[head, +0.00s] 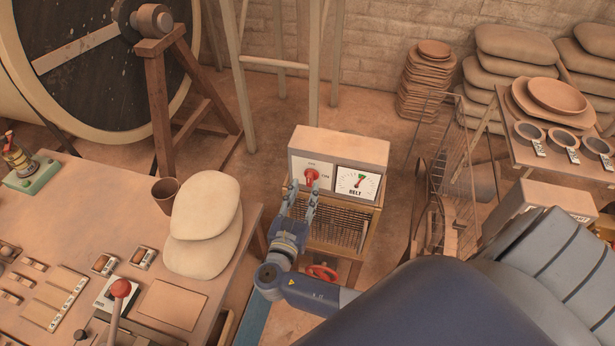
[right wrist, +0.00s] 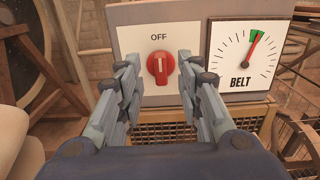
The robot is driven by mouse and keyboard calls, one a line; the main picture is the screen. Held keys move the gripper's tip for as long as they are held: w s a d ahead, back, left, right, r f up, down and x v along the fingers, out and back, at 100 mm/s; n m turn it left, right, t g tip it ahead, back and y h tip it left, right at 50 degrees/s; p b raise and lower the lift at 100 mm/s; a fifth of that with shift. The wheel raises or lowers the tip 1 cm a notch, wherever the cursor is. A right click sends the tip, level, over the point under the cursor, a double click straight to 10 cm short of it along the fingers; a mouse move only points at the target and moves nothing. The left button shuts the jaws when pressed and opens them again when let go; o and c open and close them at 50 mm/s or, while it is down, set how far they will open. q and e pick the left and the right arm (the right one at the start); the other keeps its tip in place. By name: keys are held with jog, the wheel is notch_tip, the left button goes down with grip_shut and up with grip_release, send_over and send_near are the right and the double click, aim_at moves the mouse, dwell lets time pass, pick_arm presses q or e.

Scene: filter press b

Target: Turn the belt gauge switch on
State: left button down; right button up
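The belt gauge box (head: 340,146) stands on a wooden stand with a wire-mesh front. Its red rotary switch (head: 311,177) sits left of the BELT dial (head: 357,183). In the right wrist view, the red knob (right wrist: 160,67) has an upright white mark pointing up toward the OFF label. The BELT dial (right wrist: 241,54) has a red needle at a green zone, upper right. My right gripper (head: 303,194) is open in front of the switch; in the right wrist view its fingers (right wrist: 158,84) stand apart on either side of the knob, apparently without touching it. My left gripper is out of view.
A workbench (head: 225,215) on the left carries two pale sacks (head: 205,225), a brown cup (head: 166,194) and a red-knobbed lever (head: 121,289). A wire rack (head: 447,190) stands right of the gauge box. A red handwheel (head: 321,272) is below it.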

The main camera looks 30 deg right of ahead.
aim_at(308, 180)
jog(key=x, duration=0.3)
jog(key=shift+w+d, duration=0.1)
jog(key=shift+w+d+p, duration=0.25)
jog(key=shift+d+p, duration=0.1)
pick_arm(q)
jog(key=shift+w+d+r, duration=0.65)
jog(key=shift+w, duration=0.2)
pick_arm(e)
jog(key=shift+w+d+f, duration=0.1)
jog(key=shift+w+d, duration=0.05)
jog(key=c, duration=0.7)
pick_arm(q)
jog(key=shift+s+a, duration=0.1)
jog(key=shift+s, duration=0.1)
pick_arm(e)
grip_shut()
